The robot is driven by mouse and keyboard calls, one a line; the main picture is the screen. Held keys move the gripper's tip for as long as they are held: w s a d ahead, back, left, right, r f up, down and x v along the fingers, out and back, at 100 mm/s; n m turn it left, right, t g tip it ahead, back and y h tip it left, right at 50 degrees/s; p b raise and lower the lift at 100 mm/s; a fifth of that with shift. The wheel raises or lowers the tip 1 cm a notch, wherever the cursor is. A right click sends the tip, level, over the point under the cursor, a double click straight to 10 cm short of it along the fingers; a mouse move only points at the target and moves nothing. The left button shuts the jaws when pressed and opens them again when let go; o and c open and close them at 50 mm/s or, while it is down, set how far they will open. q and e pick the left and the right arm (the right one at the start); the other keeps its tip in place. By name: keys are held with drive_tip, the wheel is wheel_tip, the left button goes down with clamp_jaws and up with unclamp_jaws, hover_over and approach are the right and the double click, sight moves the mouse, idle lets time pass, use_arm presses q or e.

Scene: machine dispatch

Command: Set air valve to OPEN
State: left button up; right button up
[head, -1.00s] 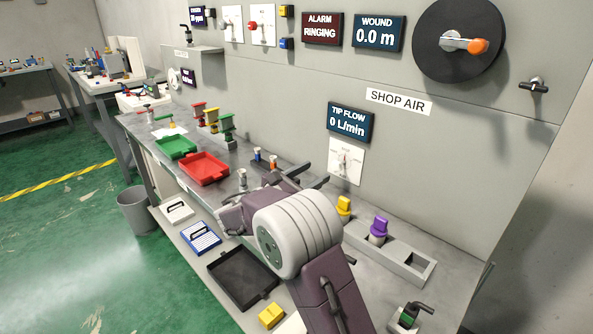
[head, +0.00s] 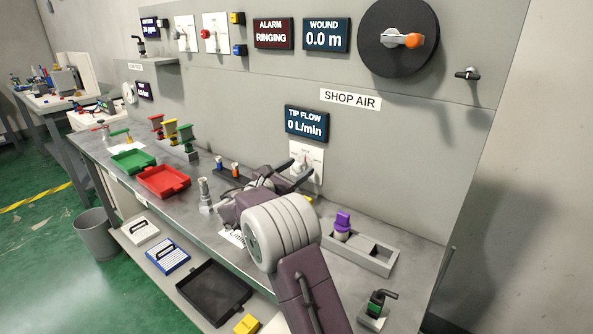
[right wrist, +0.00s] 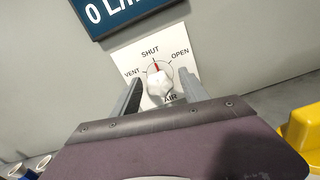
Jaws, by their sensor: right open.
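The air valve is a white plate (head: 317,158) on the wall under the TIP FLOW display, with VENT, SHUT and OPEN marks. In the right wrist view its pale knob (right wrist: 159,82) has a red pointer aimed at SHUT. My right gripper (head: 296,177) is open in front of the valve. In the right wrist view its two fingers (right wrist: 162,88) stand either side of the knob; I cannot tell whether they touch it. My left gripper is not in view.
The TIP FLOW display (head: 306,123) reads 0 L/min, just above the valve. A purple-topped piece (head: 342,222) stands in a grey holder (head: 377,262) to the right. A yellow piece (right wrist: 304,128) is close on the right in the wrist view. A red tray (head: 163,181) lies on the bench.

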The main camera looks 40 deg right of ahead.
clamp_jaws()
drive_tip(key=shift+f+m+b, duration=0.2)
drive_tip(key=shift+m+b, duration=0.4)
drive_tip(key=shift+b, duration=0.3)
drive_tip(key=m+b, duration=0.7)
drive_tip(key=b, duration=0.1)
drive_tip(key=shift+f+m, duration=0.1)
drive_tip(key=shift+m, duration=0.3)
drive_tip(key=shift+r+m+b, duration=0.25)
drive_tip(key=shift+m+b, duration=1.25)
drive_tip(key=shift+b, duration=0.05)
unclamp_jaws()
drive_tip(key=shift+a+r, duration=0.1)
